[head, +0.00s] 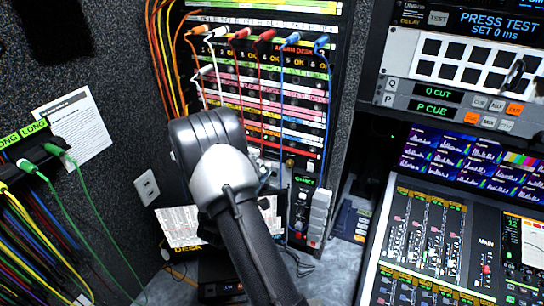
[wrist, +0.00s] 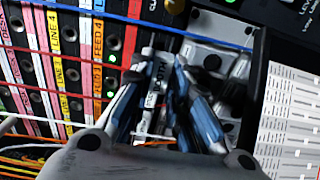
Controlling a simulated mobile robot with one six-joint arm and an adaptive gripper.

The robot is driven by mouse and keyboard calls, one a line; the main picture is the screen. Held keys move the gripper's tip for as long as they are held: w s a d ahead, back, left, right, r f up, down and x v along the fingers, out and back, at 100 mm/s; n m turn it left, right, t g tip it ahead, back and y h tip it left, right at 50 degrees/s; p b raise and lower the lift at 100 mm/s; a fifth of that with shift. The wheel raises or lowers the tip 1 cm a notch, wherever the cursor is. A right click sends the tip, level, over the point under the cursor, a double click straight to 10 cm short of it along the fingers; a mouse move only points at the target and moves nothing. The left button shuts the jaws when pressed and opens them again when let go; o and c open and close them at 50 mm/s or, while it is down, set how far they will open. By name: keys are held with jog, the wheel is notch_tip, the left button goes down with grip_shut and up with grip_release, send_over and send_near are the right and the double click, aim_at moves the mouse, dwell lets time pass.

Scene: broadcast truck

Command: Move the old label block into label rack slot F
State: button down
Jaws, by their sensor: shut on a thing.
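My gripper (wrist: 156,82) shows in the wrist view with its blue-and-dark fingers closed around a small white block with dark lettering. I take this for the old label block (wrist: 151,98); its lettering is only partly readable. The fingers hide its sides. The block is in front of the patch panel (wrist: 70,60), close to its lower right part. I cannot tell whether the block touches anything behind it. In the head view my arm covers the gripper and the block. I cannot make out the label rack or slot F for sure.
Blue, red, white and orange cables cross the panel near my gripper. Grey hardware with round dark holes (wrist: 210,60) lies just right of the fingers. A printed sheet (wrist: 288,120) is farther right. The mixing console (head: 440,240) stands at right, and green cables (head: 85,205) hang at left.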

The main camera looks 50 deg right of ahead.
jog(key=shift+s+a, duration=0.1)
jog(key=shift+a, duration=0.2)
jog(key=shift+a, duration=0.1)
jog(key=shift+v, duration=1.4)
